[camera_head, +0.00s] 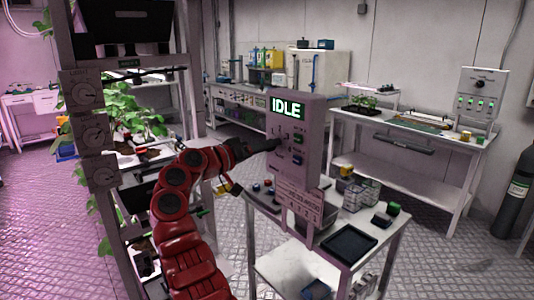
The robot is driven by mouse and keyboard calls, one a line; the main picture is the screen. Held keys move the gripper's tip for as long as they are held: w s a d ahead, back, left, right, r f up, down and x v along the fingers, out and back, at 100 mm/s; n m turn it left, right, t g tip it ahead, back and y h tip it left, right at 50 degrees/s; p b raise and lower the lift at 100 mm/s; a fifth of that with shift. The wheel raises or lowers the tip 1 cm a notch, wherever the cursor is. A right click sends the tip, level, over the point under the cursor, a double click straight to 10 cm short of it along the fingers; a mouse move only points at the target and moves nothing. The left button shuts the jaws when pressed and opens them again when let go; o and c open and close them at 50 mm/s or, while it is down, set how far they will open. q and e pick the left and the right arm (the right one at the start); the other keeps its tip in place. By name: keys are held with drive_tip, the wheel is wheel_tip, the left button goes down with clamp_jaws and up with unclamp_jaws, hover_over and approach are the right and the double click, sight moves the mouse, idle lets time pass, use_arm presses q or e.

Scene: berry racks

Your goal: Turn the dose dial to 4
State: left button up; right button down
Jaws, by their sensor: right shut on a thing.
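A grey control box (309,112) stands on a post above a white cart, with a lit green display (286,108) reading IDLE. My right gripper (272,144) reaches from the left to the front of this box. It is shut on the dose dial at the panel's left side. The gripper hides most of the dial, and its pointer and scale are too small to read. Small buttons (298,139) sit to the right of the gripper on the panel. My left gripper is not in view.
Three grey dial boxes, one of them a middle box (92,132), hang on the rack post at left. The cart (375,246) carries a dark tray (349,243) and small boxes. Plants fill the rack at left. A bench (440,143) stands at the right; floor between is clear.

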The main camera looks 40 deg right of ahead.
drive_tip(key=m, duration=0.2)
drive_tip(key=m+b, duration=0.2)
drive_tip(key=m, duration=0.1)
drive_tip(key=shift+f+m, duration=0.25)
drive_tip(key=shift+m, duration=0.05)
drive_tip(key=m+b, duration=0.1)
drive_tip(key=m, duration=0.4)
drive_tip(key=shift+m+b, duration=0.3)
drive_tip(key=shift+b, duration=0.1)
drive_tip(key=shift+r, duration=0.1)
drive_tip(key=c, duration=0.5)
unclamp_jaws()
drive_tip(key=shift+r, duration=0.1)
drive_tip(key=shift+a, duration=0.1)
drive_tip(key=a, duration=0.5)
drive_tip(key=s+a, duration=0.1)
drive_tip(key=a, duration=0.5)
drive_tip(key=a+b, duration=0.1)
drive_tip(key=a, duration=0.5)
drive_tip(key=shift+s+a, duration=0.1)
drive_tip(key=shift+s, duration=0.1)
